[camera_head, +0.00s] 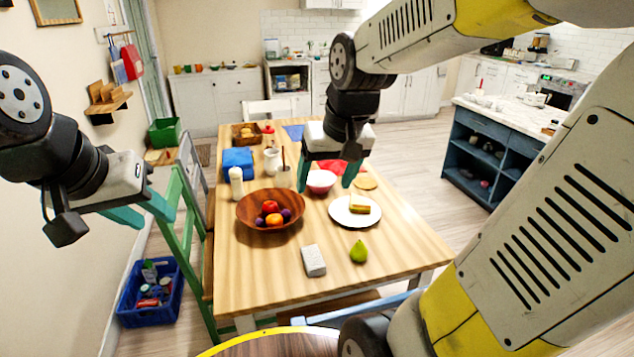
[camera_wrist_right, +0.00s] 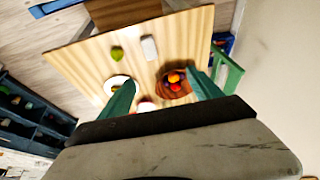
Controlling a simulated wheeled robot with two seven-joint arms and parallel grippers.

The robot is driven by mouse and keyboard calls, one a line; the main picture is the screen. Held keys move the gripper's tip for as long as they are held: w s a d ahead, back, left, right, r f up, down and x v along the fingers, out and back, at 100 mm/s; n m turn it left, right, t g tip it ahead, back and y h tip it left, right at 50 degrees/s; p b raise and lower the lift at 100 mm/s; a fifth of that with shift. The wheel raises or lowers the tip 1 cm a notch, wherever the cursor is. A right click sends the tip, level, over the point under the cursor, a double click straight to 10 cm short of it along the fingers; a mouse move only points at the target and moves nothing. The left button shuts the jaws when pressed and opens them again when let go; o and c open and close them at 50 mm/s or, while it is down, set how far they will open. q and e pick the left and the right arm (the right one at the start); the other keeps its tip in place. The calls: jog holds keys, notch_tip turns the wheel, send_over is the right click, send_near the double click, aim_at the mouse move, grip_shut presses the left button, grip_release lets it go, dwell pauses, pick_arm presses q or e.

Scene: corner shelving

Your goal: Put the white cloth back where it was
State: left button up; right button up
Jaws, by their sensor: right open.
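A small white oblong thing (camera_head: 313,260), which may be the folded white cloth, lies flat near the front of the wooden table (camera_head: 262,285). It also shows in the right wrist view (camera_wrist_right: 149,47). No other white cloth is clear. My right gripper (camera_head: 326,180) is open and empty above the table, farther back than the white thing; its fingers (camera_wrist_right: 160,90) stand apart in the wrist view. My left gripper (camera_head: 153,216) hangs left of the table, fingers apart and empty.
A blue crate (camera_head: 133,315) and a green chair (camera_head: 178,215) are at left.

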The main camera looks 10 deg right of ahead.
jog(key=s+a+r+t+y, duration=0.1)
jog(key=s+r, duration=0.1)
jog(key=s, duration=0.6)
jog(key=shift+r+t, duration=0.35)
jog(key=shift+t, duration=0.05)
jog(key=shift+s+a, duration=0.1)
dwell(0.4)
